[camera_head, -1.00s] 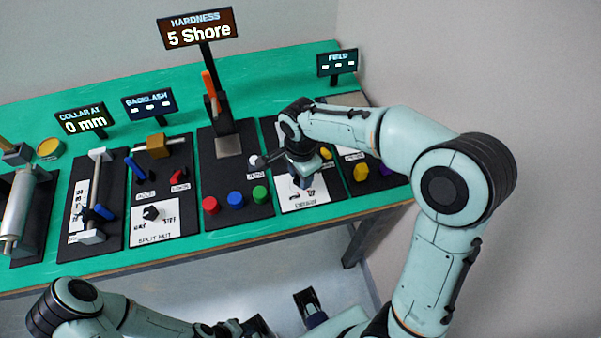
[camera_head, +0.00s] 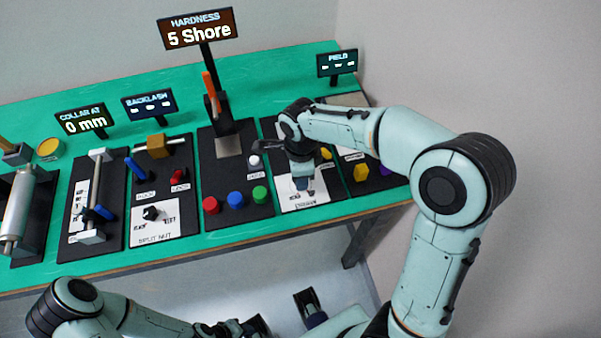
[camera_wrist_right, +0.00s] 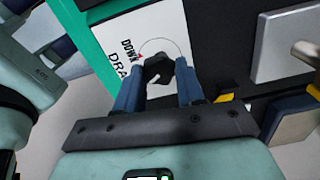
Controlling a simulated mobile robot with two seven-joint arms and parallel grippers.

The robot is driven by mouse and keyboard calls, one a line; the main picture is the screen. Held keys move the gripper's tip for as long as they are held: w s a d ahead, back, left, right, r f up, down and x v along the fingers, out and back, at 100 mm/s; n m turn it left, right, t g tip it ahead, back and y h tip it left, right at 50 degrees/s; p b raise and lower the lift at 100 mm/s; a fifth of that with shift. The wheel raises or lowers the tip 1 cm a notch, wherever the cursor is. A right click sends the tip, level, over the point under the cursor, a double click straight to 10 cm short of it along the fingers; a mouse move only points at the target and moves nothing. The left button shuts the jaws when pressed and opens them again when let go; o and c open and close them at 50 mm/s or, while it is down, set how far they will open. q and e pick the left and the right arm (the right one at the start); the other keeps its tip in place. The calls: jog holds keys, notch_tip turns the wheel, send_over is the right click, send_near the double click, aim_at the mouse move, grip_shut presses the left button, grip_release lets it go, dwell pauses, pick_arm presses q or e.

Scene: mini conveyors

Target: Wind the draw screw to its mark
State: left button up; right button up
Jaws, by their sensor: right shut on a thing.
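The draw screw's black knob (camera_wrist_right: 158,72) shows in the right wrist view, on a white card (camera_wrist_right: 160,22) printed "DOWN" and "DRA…", the rest of the word being hidden. A thin arc is drawn around the knob, with a small red mark (camera_wrist_right: 138,57) at its left. My right gripper (camera_wrist_right: 160,82) is shut on the knob, one blue finger on each side. In the head view my right gripper (camera_head: 302,184) is over the white card (camera_head: 318,197) and hides the knob. My left arm is low at the left; its fingers are not clear.
A black panel with red (camera_head: 211,205), blue (camera_head: 236,199) and green (camera_head: 259,194) buttons stands left of the card. A "HARDNESS" sign (camera_head: 198,28) reads 5 Shore. A yellow block (camera_head: 361,172) is to the right. The bench's front edge (camera_head: 200,253) is clear.

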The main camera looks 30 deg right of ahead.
jog(key=o, duration=1)
jog(key=shift+o, duration=0.2)
notch_tip(320, 180, up, 13)
jog(key=p, duration=0.2)
jog(key=shift+r, duration=0.2)
